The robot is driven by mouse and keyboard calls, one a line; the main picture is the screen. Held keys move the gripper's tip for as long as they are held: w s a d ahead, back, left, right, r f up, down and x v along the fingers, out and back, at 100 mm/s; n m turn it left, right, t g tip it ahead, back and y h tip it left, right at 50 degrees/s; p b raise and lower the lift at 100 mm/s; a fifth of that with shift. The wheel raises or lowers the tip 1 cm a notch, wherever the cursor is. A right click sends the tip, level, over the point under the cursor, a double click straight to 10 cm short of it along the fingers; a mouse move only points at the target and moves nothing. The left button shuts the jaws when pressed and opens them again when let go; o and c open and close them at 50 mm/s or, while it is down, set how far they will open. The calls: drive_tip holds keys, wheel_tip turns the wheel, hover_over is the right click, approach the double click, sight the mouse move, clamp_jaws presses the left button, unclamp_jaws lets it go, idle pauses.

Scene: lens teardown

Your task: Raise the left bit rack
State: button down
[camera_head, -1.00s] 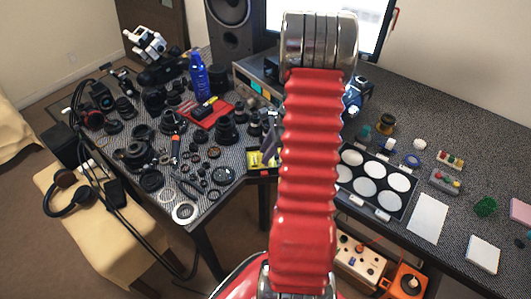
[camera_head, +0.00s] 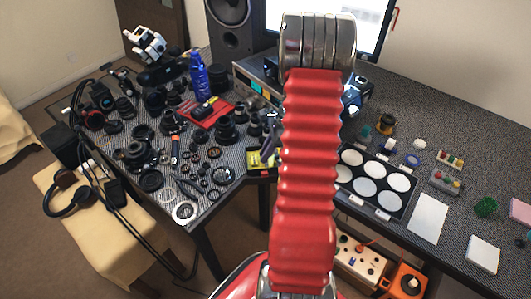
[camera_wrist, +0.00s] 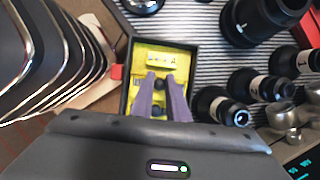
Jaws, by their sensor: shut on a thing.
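A small black case with a yellow lining (camera_wrist: 127,84) lies open on the table in the wrist view. It also shows in the head view (camera_head: 254,160), partly hidden by my red arm. A pale yellow rack with small bits (camera_wrist: 160,58) lies across the case, just past my fingertips. My gripper (camera_wrist: 160,80) reaches into the case with its two purple-grey fingers. I cannot tell which rack the knob belongs to. My gripper is hidden behind my arm in the head view.
Dark lenses (camera_wrist: 262,18) and small bottle-like parts (camera_wrist: 222,106) stand close to the right of the case in the wrist view. Many lens parts crowd the left table in the head view. A blue bottle (camera_head: 198,74) stands behind them.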

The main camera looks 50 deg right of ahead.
drive_tip(key=shift+s+d+r+t+y, duration=0.1)
drive_tip(key=shift+s+d+t+y, duration=0.1)
drive_tip(key=shift+t+y, duration=0.25)
drive_tip(key=c, duration=1.7)
unclamp_jaws()
drive_tip(key=v, duration=1.3)
drive_tip(key=shift+s+d+r, duration=0.1)
drive_tip(key=shift+d+r, duration=0.1)
drive_tip(key=shift+r, duration=0.1)
